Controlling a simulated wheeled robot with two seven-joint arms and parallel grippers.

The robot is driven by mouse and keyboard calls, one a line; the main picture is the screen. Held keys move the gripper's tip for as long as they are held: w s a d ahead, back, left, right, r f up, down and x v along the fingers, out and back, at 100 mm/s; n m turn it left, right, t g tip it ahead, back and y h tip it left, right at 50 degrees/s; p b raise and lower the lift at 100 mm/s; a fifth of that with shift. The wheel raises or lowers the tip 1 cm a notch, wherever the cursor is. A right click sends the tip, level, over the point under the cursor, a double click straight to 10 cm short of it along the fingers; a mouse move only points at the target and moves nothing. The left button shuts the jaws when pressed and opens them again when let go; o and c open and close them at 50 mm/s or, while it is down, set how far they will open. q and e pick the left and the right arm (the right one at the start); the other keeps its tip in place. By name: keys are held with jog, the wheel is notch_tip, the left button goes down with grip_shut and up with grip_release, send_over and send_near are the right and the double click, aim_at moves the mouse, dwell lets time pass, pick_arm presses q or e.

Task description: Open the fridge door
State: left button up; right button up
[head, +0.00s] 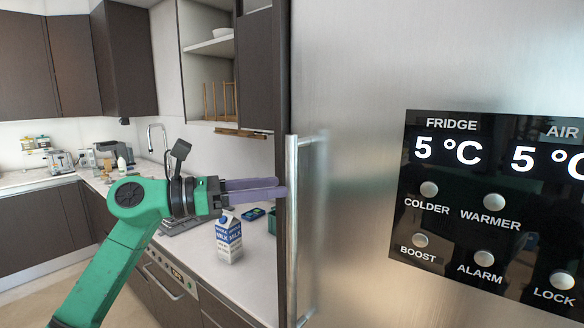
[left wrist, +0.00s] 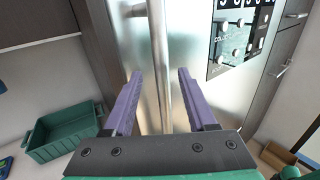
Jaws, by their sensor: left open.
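The fridge door (head: 365,75) is a large brushed-steel panel filling the right of the head view, and it looks shut. Its vertical bar handle (head: 292,230) runs along the door's left edge. My right gripper is in neither view.
A control panel (head: 490,200) with a display and buttons is on the door. A counter (head: 200,255) with a milk carton (head: 229,238) lies left of the fridge. A green bin (left wrist: 62,132) shows at left in the wrist view. Open shelves (head: 208,75) hang above.

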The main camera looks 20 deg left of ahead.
aim_at(292, 184)
pick_arm(q)
jog(key=x, duration=0.1)
jog(key=p+x, duration=0.1)
jog(key=x, duration=0.1)
jog(key=shift+d+r, duration=0.35)
jog(key=shift+r, duration=0.05)
jog(key=shift+w+d+f+p, duration=0.2)
jog(key=shift+w+d+p, duration=0.1)
jog(key=shift+d, duration=0.1)
jog(key=shift+f, duration=0.15)
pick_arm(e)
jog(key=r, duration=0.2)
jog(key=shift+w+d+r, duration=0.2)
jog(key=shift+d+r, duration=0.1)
pick_arm(q)
jog(key=c, duration=0.9)
grip_shut()
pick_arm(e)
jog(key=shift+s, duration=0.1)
